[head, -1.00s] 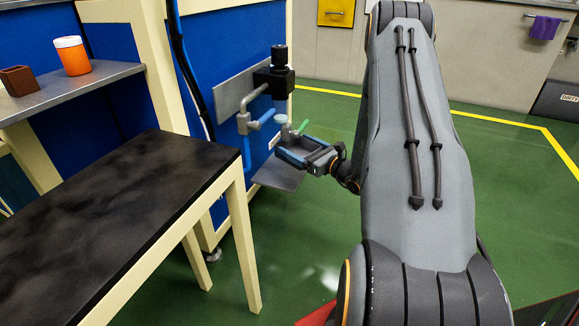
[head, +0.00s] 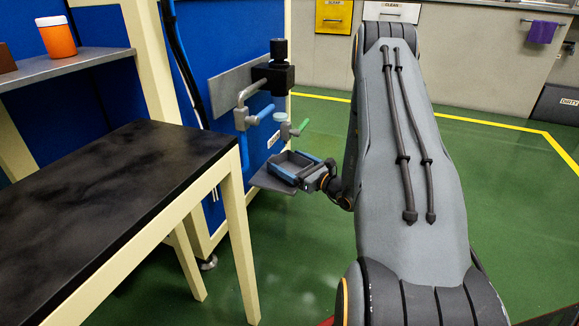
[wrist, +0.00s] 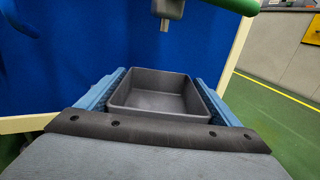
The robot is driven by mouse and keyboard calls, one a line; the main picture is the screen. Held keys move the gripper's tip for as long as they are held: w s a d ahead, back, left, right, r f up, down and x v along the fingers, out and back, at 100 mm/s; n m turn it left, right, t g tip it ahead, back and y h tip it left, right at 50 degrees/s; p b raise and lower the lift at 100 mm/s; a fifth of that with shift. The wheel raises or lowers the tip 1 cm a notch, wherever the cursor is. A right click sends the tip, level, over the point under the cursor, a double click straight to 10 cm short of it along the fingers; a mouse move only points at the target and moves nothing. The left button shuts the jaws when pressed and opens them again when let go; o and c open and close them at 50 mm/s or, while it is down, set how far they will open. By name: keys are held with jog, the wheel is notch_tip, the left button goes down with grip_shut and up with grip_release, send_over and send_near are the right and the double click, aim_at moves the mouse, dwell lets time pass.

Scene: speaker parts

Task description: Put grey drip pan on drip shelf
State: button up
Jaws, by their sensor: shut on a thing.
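The grey drip pan (head: 290,159) is a shallow, open rectangular tray. My gripper (head: 292,166) is shut on it, with a blue-padded finger along each side; the wrist view shows the empty pan (wrist: 158,94) level between the fingers. The drip shelf (head: 264,181) is a flat grey plate on the blue panel, below the taps. The pan is over the shelf, whose left and front part shows beside it. I cannot tell whether the pan touches the shelf; the wrist view hides the shelf behind the pan and gripper.
A blue-handled tap (head: 262,116) and a green-handled tap (head: 291,131) stick out above the pan. A black-topped table (head: 120,195) stands to the left, its corner near the shelf. The green floor (head: 500,220) to the right is open.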

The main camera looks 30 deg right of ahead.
aim_at(304, 169)
jog(key=shift+f, duration=0.1)
jog(key=o, duration=1.1)
jog(key=shift+s+d+r, duration=0.1)
jog(key=shift+s+r, duration=0.1)
jog(key=shift+s, duration=0.1)
jog(key=p+v, duration=0.6)
jog(key=v, duration=0.5)
jog(key=shift+s+d, duration=0.1)
jog(key=shift+s, duration=0.1)
